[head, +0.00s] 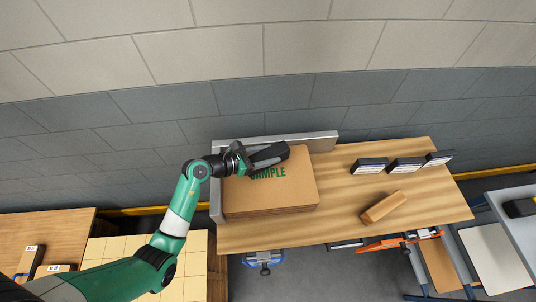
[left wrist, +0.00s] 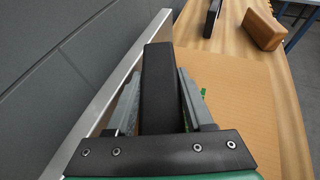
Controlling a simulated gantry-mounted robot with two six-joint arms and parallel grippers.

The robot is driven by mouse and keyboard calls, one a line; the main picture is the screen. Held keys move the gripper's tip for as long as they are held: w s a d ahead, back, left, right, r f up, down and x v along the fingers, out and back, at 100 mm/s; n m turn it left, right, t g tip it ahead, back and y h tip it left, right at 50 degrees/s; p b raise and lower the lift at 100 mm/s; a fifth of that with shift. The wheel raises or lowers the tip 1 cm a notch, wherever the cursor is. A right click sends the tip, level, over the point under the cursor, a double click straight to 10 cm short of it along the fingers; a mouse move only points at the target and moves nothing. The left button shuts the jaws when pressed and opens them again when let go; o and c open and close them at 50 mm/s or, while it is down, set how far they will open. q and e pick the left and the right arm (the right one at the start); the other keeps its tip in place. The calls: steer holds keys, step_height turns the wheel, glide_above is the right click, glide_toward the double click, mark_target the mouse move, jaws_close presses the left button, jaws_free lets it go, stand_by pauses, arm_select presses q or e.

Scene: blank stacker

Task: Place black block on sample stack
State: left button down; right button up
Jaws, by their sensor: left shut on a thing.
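The sample stack (head: 270,198) is a pile of brown cardboard sheets with green "SAMPLE" lettering, at the left of the wooden table. My left gripper (head: 264,157) is over the back part of the stack. It is shut on a black block (head: 275,154), which partly covers the lettering. In the left wrist view the black block (left wrist: 158,75) is long and dark, between the grey fingers of my left gripper (left wrist: 158,100), over the cardboard (left wrist: 240,100). I cannot tell whether the block touches the stack. My right gripper is not in view.
Several labelled black blocks, one here (head: 405,165), stand at the table's back right. A tan wooden block (head: 383,207) lies in front of them. A metal rail (head: 322,141) runs behind the stack. The wood (head: 345,192) right of the stack is clear.

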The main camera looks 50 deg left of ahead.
arm_select(q)
steer(key=shift+f, duration=0.1)
steer(key=shift+c, duration=1.4)
jaws_free()
steer(key=shift+s+r, duration=0.2)
steer(key=p+v, duration=0.2)
steer(key=v, duration=0.9)
steer(key=shift+s+r, duration=0.2)
steer(key=shift+a, duration=0.1)
